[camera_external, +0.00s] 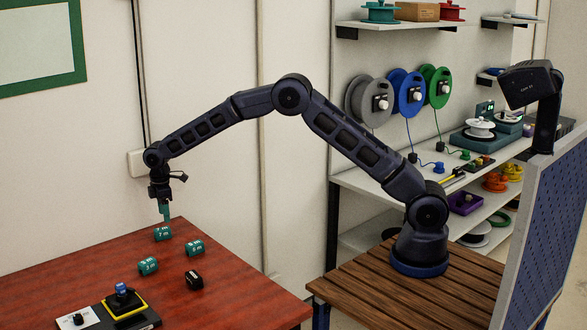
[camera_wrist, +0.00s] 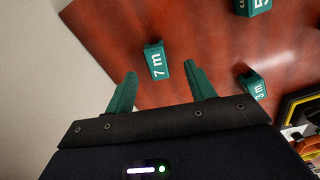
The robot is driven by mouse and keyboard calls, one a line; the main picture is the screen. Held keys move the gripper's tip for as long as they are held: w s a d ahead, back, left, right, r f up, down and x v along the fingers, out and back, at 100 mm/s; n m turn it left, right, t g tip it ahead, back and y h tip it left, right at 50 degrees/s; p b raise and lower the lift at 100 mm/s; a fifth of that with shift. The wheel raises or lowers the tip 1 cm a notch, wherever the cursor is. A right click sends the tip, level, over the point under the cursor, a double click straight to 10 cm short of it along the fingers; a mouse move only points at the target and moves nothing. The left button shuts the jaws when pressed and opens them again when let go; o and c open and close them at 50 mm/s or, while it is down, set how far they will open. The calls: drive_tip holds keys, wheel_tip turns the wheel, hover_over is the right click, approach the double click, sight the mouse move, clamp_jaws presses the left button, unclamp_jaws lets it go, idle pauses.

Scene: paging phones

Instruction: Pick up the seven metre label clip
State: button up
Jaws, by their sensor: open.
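The seven metre label clip (camera_external: 162,233) is a small green block marked "7 m" on the red-brown table. In the wrist view the same clip (camera_wrist: 156,61) shows in line with the gap between my two green fingers, near the level of their tips. My gripper (camera_external: 165,212) is open and empty, pointing down just above this clip. I cannot tell how much height lies between fingertips and clip.
A "5 m" clip (camera_external: 195,248) and a "3 m" clip (camera_external: 148,265) lie nearby on the table (camera_external: 240,290). A black block (camera_external: 194,279) and a yellow-edged device with a blue knob (camera_external: 123,299) are nearer the front. The wall stands close behind.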

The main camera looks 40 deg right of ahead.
sight(163, 229)
wheel_tip(163, 229, down, 3)
drive_tip(key=shift+r, duration=0.1)
drive_tip(key=shift+w+a+f, duration=0.15)
drive_tip(key=shift+f, duration=0.7)
drive_tip(key=shift+w+a+f, duration=0.15)
drive_tip(key=shift+w+f, duration=0.05)
drive_tip(key=shift+f, duration=0.65)
drive_tip(key=shift+w+a+f, duration=0.15)
drive_tip(key=shift+f, duration=0.7)
drive_tip(key=shift+c, duration=0.4)
drive_tip(key=c, duration=1)
